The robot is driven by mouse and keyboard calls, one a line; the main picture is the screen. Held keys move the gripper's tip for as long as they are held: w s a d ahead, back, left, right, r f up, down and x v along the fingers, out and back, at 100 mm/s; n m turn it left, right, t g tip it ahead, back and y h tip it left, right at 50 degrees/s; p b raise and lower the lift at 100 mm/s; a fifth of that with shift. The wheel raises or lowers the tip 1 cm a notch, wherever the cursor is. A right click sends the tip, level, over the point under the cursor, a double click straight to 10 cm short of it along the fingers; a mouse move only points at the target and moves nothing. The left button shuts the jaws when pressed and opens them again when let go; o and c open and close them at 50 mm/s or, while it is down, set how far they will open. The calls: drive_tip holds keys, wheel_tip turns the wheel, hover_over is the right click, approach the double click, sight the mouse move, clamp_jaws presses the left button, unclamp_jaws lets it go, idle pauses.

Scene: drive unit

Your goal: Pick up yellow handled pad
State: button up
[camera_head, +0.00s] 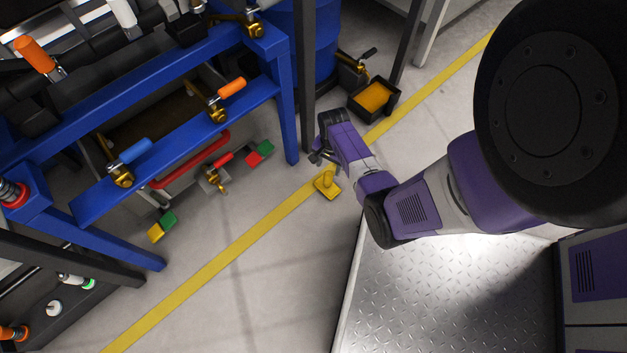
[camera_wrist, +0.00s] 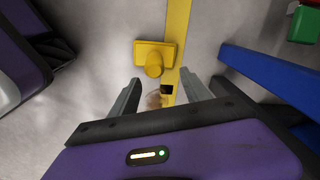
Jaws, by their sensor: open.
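The yellow handled pad (camera_head: 327,185) lies on the grey floor at the yellow floor line, with its round handle pointing up. In the wrist view the pad (camera_wrist: 146,50) is just beyond the fingertips, near the middle, with its knob towards my gripper.
A blue frame (camera_head: 285,120) stands to the left, and its beam (camera_wrist: 265,75) is close on the right in the wrist view. A black bin (camera_head: 392,108) with orange contents stands beyond. Red and green blocks (camera_head: 259,153) lie under the frame. The floor below the line is clear.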

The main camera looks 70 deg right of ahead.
sight(328, 179)
drive_tip(key=shift+s+a, duration=0.25)
drive_tip(key=shift+a, duration=0.05)
drive_tip(key=shift+a+f, duration=0.1)
drive_tip(key=shift+f, duration=0.1)
drive_tip(key=shift+m, duration=0.3)
wheel_tip(328, 179, down, 8)
drive_tip(key=b, duration=0.6)
drive_tip(key=shift+a+r, duration=0.15)
drive_tip(key=shift+r, duration=0.1)
drive_tip(key=shift+r, duration=0.1)
clamp_jaws()
